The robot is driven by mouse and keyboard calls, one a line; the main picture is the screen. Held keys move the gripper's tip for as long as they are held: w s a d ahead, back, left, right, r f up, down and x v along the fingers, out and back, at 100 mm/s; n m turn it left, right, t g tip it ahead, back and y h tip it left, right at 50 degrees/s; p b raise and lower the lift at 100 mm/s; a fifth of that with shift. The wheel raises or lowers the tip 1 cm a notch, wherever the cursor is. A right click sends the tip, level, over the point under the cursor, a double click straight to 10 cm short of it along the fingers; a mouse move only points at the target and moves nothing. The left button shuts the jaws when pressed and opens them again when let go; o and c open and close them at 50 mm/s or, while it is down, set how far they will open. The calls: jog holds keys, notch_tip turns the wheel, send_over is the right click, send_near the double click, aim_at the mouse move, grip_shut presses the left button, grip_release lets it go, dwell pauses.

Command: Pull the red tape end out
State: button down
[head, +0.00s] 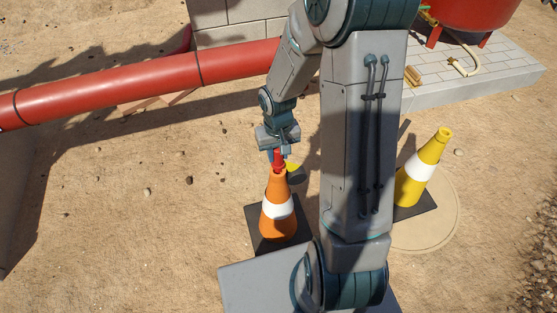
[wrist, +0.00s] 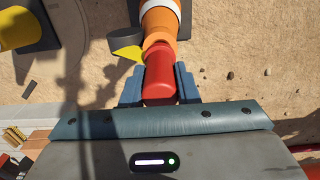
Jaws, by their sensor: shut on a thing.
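An orange cone (head: 277,215) with a white band stands upright on a dark square base. It also shows at the top of the wrist view (wrist: 158,22). The red tape end (wrist: 160,75) is at the cone's top, and in the head view (head: 277,160) only a little of it shows. My gripper (head: 278,154) is above the cone. In the wrist view its fingers (wrist: 158,85) are shut on the red piece, one on each side. I cannot tell whether the red piece is still seated in the cone.
A yellow-and-dark round piece (head: 294,172) is beside the cone's top. A yellow cone (head: 420,168) leans in view at the right by a round cover (head: 430,230). A red pipe (head: 130,88) crosses behind. Open sandy ground lies left.

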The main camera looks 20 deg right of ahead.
jog(key=shift+r+p, duration=1.4)
jog(key=shift+r, duration=0.5)
jog(key=c, duration=2)
grip_release()
grip_shut()
